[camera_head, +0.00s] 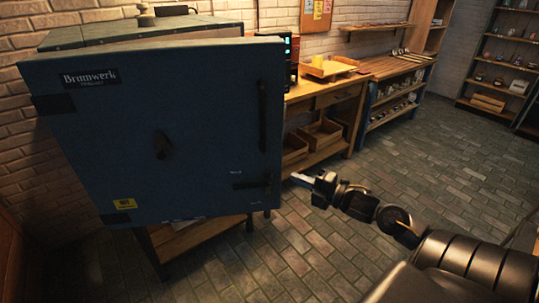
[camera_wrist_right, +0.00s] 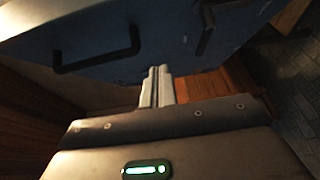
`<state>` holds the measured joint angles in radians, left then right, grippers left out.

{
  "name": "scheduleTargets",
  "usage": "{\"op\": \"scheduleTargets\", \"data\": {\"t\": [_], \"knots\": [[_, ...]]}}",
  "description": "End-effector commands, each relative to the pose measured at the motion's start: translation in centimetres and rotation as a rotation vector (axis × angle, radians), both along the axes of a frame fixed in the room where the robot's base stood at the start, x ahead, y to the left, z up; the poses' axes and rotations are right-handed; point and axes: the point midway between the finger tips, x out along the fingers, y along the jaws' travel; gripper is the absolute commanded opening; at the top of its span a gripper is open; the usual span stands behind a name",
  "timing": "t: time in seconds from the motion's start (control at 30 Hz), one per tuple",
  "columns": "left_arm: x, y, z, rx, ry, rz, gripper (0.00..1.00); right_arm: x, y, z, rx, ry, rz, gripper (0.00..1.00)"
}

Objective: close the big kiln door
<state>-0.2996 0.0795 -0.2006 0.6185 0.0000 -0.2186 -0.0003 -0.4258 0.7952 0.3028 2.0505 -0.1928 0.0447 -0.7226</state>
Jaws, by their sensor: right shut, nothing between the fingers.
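The big kiln's blue door (camera_head: 205,110) fills the left of the head view, with a "Brumwerk" label at its upper left. A dark vertical handle (camera_head: 263,115) is near its right edge, with a small latch lower down. The kiln's top (camera_head: 140,29) shows behind the door; I cannot tell how wide any gap is. My right gripper (camera_head: 301,179) is beside the door's lower right edge, shut and empty. In the right wrist view, its closed fingers (camera_wrist_right: 157,84) point toward the blue door (camera_wrist_right: 165,35), which carries dark handles; contact is unclear. My left gripper is out of view.
The kiln stands on a wooden-shelved stand (camera_head: 195,238). A wooden workbench (camera_head: 330,95) with trays runs along the brick wall behind. The brick-paved floor (camera_head: 430,150) is open to the right, before the shelves (camera_head: 500,65).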

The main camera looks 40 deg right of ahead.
Motion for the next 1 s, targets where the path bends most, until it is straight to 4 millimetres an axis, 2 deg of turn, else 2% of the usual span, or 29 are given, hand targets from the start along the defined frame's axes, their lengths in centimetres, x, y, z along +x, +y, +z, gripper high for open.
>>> {"op": "scheduleTargets", "data": {"t": [0.13,0.27,0.73,1.0], "knots": [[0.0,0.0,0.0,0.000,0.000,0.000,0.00,0.3,0.1,0.0,0.000,-0.001,0.000,0.00],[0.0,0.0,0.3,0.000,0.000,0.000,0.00,1.5,0.4,0.1,0.002,-0.003,-0.002,0.00],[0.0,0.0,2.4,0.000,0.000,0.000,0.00,10.0,3.1,0.2,0.004,-0.001,-0.003,0.00],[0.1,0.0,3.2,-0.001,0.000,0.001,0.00,12.6,1.4,0.0,0.003,0.002,-0.004,0.00]]}}
